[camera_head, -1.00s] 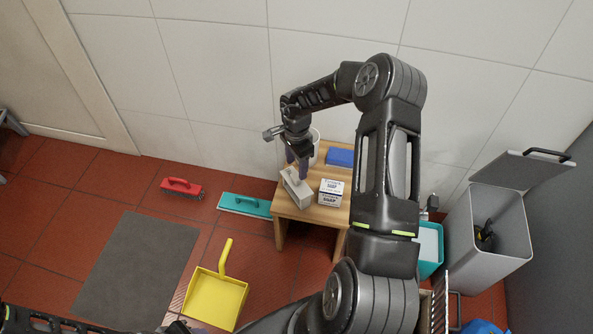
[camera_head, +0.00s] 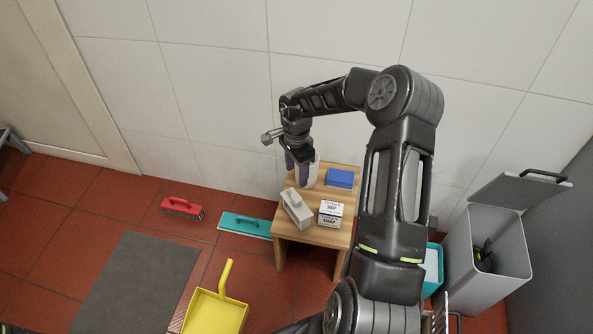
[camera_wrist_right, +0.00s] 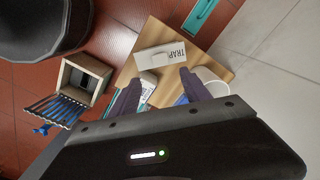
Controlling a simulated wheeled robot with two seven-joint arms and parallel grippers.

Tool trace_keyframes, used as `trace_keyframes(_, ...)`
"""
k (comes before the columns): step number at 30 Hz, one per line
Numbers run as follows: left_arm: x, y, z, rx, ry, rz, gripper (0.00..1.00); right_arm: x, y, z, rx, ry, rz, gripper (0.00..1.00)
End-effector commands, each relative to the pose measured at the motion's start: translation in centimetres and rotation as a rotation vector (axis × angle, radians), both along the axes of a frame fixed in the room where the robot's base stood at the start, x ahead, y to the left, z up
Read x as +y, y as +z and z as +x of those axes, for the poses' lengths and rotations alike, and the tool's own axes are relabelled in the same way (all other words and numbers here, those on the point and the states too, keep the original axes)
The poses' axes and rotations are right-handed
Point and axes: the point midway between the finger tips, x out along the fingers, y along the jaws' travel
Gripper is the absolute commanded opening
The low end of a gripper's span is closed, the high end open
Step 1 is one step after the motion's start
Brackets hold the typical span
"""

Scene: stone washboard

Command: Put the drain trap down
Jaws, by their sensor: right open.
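My left gripper is out of view.
A white soap box (camera_head: 330,214), a blue block (camera_head: 340,178) and a white cup (camera_head: 312,170) share the tabletop. A teal float (camera_head: 244,225), red brush (camera_head: 183,207) and yellow dustpan (camera_head: 214,314) lie on the floor. A grey bin (camera_head: 487,240) stands right.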

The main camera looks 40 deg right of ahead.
Motion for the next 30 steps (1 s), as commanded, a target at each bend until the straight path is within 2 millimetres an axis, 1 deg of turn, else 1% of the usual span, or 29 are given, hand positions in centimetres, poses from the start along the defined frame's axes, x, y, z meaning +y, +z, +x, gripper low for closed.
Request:
trace_keyframes(11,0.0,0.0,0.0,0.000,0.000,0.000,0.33,0.1,-0.2,-0.1,0.003,0.007,-0.009,0.55)
trace_keyframes(14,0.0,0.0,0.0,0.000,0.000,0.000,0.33,0.3,-1.0,-0.4,0.011,0.034,-0.045,0.55)
trace_keyframes(17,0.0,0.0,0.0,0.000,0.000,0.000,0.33,0.7,-2.5,-0.8,0.019,0.096,-0.115,0.55)
trace_keyframes(20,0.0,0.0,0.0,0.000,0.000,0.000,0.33,1.6,-4.4,-1.0,0.008,0.200,-0.210,0.55)
trace_keyframes(23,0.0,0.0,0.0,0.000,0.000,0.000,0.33,3.7,-6.4,-1.0,-0.033,0.347,-0.298,0.55)
trace_keyframes(26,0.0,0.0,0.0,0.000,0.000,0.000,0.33,7.3,-8.4,-0.9,-0.106,0.531,-0.347,0.55)
trace_keyframes(27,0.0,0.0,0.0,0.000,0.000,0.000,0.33,9.2,-9.1,-1.0,-0.140,0.609,-0.350,0.55)
trace_keyframes(29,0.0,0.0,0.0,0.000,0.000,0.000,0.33,12.4,-10.2,-1.5,-0.192,0.726,-0.336,0.55)
trace_keyframes(30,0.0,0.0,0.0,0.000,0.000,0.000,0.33,14.7,-10.9,-2.2,-0.225,0.806,-0.316,0.55)
